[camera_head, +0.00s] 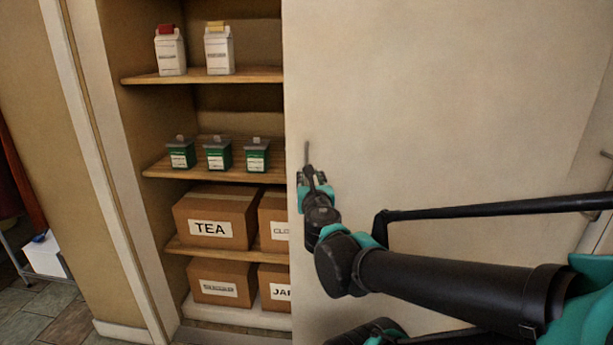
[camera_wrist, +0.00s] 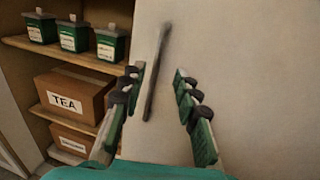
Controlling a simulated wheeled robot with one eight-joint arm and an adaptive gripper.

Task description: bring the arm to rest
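My gripper (camera_head: 312,178) is in front of the left edge of a pale sliding or hinged door panel (camera_head: 430,110), beside its thin dark upright handle (camera_head: 306,152). In the wrist view my gripper (camera_wrist: 160,85) has its two green-and-black fingers spread apart. The handle (camera_wrist: 156,75) shows between and beyond the fingers, nearer the left one. I cannot tell whether a finger touches it. Nothing is held. My arm reaches in from the lower right of the head view.
Left of the panel an open cupboard shows two cartons (camera_head: 219,49) on its top shelf (camera_head: 200,77), three green tubs (camera_head: 217,155) below, then a TEA box (camera_head: 222,220) and other cardboard boxes.

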